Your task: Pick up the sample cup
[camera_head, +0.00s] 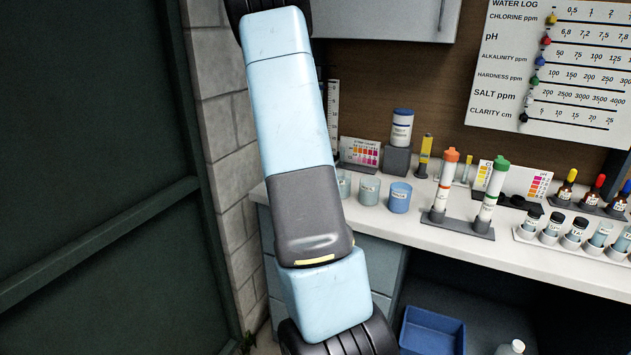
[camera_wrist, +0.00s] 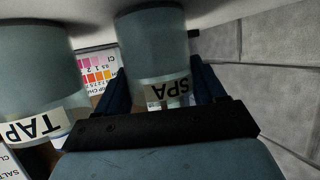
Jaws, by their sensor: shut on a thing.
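In the wrist view, which is upside down, my gripper (camera_wrist: 163,82) has a dark finger on each side of a bluish clear cup labelled SPA (camera_wrist: 152,45) and is shut on it. A similar cup labelled TAP (camera_wrist: 32,70) stands just left of it. In the head view my arm hides the gripper. Right of the arm stand a pale cup (camera_head: 344,186), partly hidden, another pale cup (camera_head: 368,190) and a bluer cup (camera_head: 400,198). Their labels are too small to read surely. I cannot tell whether the held cup is clear of the counter.
The white counter (camera_head: 400,226) also bears a colour chart (camera_head: 360,153), a blue-lidded jar (camera_head: 402,127) on a grey block, and a stand with two capped tubes (camera_head: 458,226). A block wall (camera_head: 227,140) is close on the left. A blue bin (camera_head: 432,332) is below.

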